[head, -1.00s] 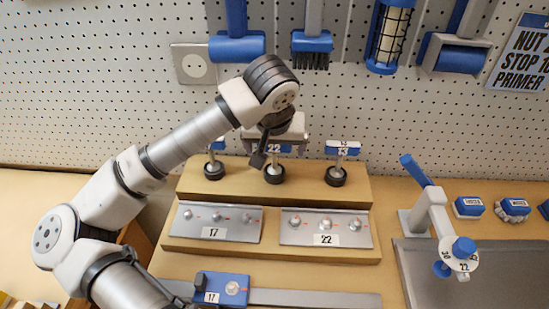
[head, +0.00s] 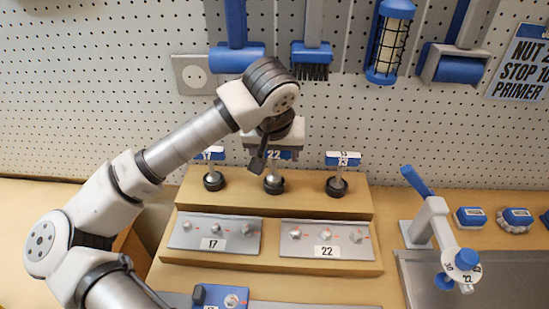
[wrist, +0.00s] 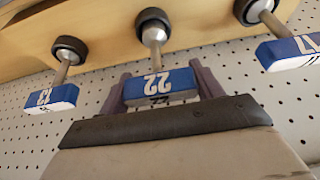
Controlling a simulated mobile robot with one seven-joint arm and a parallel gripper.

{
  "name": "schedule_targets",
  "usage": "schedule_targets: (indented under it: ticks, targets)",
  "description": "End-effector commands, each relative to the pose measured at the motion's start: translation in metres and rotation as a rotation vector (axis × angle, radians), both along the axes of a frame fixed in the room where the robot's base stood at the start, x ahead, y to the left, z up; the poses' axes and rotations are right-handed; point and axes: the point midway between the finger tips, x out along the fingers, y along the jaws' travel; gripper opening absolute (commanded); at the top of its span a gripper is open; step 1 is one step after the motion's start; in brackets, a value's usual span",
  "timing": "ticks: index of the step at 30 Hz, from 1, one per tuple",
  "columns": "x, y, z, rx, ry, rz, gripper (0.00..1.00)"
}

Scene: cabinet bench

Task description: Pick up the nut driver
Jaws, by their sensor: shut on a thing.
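Three nut drivers with blue-and-white handles and metal shafts stand in a row on the wooden stand. My gripper (wrist: 161,86) has one finger at each end of the middle driver's handle, marked 22 (wrist: 158,88), and is shut on it. In the head view my wrist covers most of the gripper, and part of this nut driver (head: 286,155) shows below it. Its lower end is at the middle black ring (head: 273,186); I cannot tell whether it is raised. The 13 driver (head: 343,159) stands to the right, the 17 driver (head: 209,154) to the left.
Plates marked 17 (head: 187,240) and 22 (head: 350,247) with several nuts lie on the stand's lower step. A lever device (head: 437,220) and grey tray (head: 520,285) are at right. Brushes and a lamp (head: 389,40) hang on the pegboard above.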

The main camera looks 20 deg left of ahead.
Motion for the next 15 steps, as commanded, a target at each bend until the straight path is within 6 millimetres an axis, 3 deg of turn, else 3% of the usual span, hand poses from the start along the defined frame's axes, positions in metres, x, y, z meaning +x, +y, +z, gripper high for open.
schedule_targets:
  ticks: [5,15]
  targets:
    - [0.001,0.000,0.021,0.003,-0.004,0.000,0.38]
    - [-0.077,-0.015,0.020,0.002,-0.006,-0.001,0.38]
